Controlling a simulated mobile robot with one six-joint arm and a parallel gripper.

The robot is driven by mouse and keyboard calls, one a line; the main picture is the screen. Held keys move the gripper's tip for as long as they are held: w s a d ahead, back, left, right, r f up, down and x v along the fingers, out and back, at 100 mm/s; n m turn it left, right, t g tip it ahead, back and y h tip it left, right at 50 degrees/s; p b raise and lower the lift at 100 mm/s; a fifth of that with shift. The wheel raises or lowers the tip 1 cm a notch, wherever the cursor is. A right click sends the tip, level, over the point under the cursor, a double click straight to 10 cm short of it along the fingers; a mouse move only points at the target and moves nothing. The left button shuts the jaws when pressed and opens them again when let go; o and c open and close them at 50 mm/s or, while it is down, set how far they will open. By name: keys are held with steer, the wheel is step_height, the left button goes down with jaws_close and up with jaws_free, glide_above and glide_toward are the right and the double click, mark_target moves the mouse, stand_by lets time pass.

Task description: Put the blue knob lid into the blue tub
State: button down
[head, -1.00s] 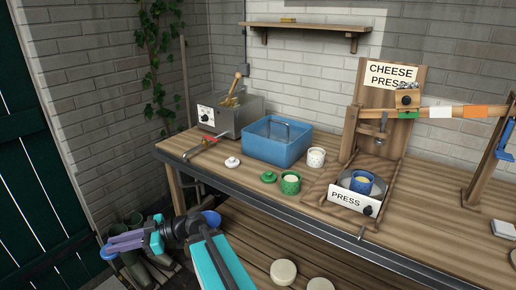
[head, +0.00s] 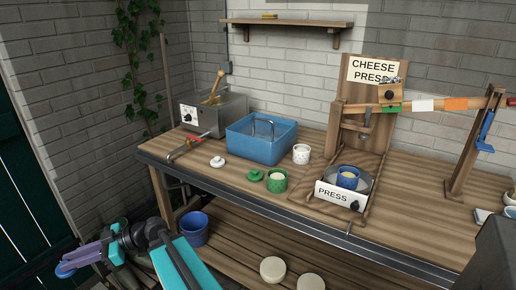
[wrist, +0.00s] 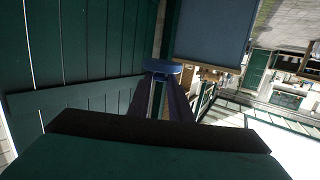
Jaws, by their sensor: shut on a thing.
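The blue knob lid (wrist: 162,66) is pinched between the two fingertips of my gripper (wrist: 162,80) in the wrist view. In the head view my gripper (head: 78,258) is at the lower left, low and away from the bench, with the lid (head: 66,271) at its tips. A large rectangular blue tub (head: 258,149) with a metal handle inside stands on the bench, far to the right of my gripper. A small round blue tub (head: 347,179) with pale contents sits in the press tray.
On the bench (head: 420,218) are a white lid (head: 217,162), a green lid (head: 255,176), a green tub (head: 277,183), a white tub (head: 301,154) and a grey machine (head: 225,112). The cheese press (head: 372,110) stands at right. A blue bucket (head: 194,231) is below. A green plank wall (head: 25,215) is at left.

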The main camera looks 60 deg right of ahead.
steer(key=s+d+r+m+t+h+b, duration=0.1)
steer(key=d+r+m+t+h+b, duration=0.2)
steer(key=d, duration=0.9)
steer(key=s+d+r+m+t+h+b, duration=0.25)
steer(key=d+m+h, duration=0.2)
steer(key=d, duration=0.85)
steer(key=s+d+r+m+t+h+b, duration=0.1)
steer(key=d+r+m+t+h+b, duration=0.2)
steer(key=d, duration=0.9)
steer(key=s+d+r+m+g+h+b, duration=0.2)
steer(key=s+d+r+h, duration=0.5)
steer(key=s+d, duration=0.4)
steer(key=s+d+r+m+g+h+b, duration=0.3)
steer(key=s+d+r+m+h, duration=0.4)
steer(key=s+d, duration=0.3)
steer(key=s+r+g, duration=0.1)
steer(key=s, duration=0.3)
steer(key=shift+s+d+r+b, duration=0.15)
steer(key=shift+d+r+b, duration=0.05)
steer(key=shift+d+b, duration=0.15)
steer(key=shift+m, duration=0.25)
steer(key=r+p+x, duration=0.1)
steer(key=p+x, duration=0.5)
steer(key=p, duration=0.5)
steer(key=shift+w+p, duration=0.35)
steer(key=shift+w, duration=0.2)
